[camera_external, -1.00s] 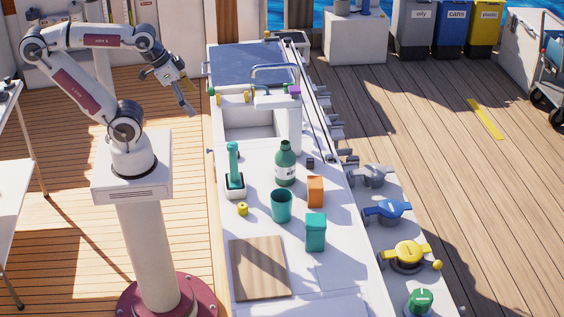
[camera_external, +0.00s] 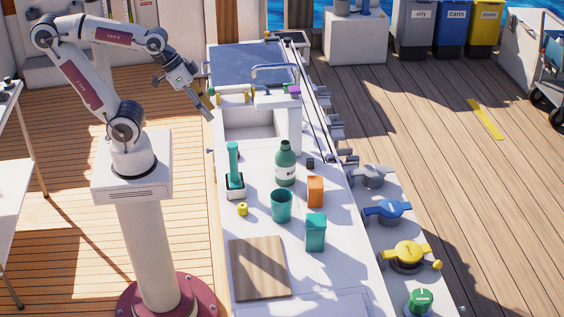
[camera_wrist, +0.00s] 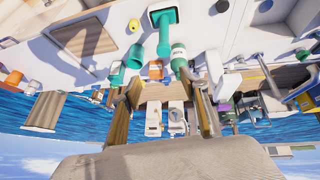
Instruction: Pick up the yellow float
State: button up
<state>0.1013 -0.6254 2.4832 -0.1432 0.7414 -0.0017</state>
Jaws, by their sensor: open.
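The yellow float (camera_external: 242,209) is a small yellow piece standing on the white counter (camera_external: 270,225), in front of the teal-handled brush in its holder (camera_external: 234,172) and left of the teal cup (camera_external: 281,206). It also shows near the top of the wrist view, as a small yellow disc (camera_wrist: 134,25). My gripper (camera_external: 208,113) is open and empty. It hangs in the air near the counter's left edge, beside the sink, well apart from the float. In the wrist view its two fingers (camera_wrist: 163,105) stand apart with nothing between them.
A green bottle (camera_external: 285,165), an orange box (camera_external: 315,191) and a teal container (camera_external: 316,232) stand right of the float. A wooden board (camera_external: 259,268) lies in front of it. The sink (camera_external: 250,123) and tap (camera_external: 272,72) are farther back. The counter left of the float is clear.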

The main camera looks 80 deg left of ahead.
jog(key=w+d+f+n+h, duration=0.1)
jog(key=w+d+f, duration=0.2)
jog(key=w+d, duration=0.35)
jog(key=w+d+f+n+t+h, duration=0.1)
jog(key=w+d+f+n, duration=0.2)
jog(key=d, duration=0.6)
jog(key=w+d+f, duration=0.4)
jog(key=d, duration=0.3)
jog(key=n+t+y, duration=0.2)
jog(key=n+y, duration=0.1)
jog(key=y, duration=0.4)
send_near(240, 207)
jog(key=w+d+f, duration=0.1)
jog(key=w+d, duration=0.3)
jog(key=w, duration=0.1)
jog(key=w+d+f, duration=0.1)
jog(key=w+d, duration=0.1)
jog(key=shift+w+f, duration=0.3)
jog(key=s+a+y, duration=0.1)
jog(key=s+a+f+t+y, duration=0.1)
jog(key=s+a, duration=0.1)
jog(key=s+a+y, duration=0.1)
jog(key=shift+s+a+f+t, duration=0.2)
jog(key=shift+s+f+t, duration=0.05)
jog(key=shift+f+t, duration=0.15)
jog(key=shift+s+a+r+t+y, duration=0.15)
jog(key=shift+s+a+t+y, duration=0.15)
jog(key=shift+s+a+y, duration=0.2)
jog(key=shift+x, duration=1.3)
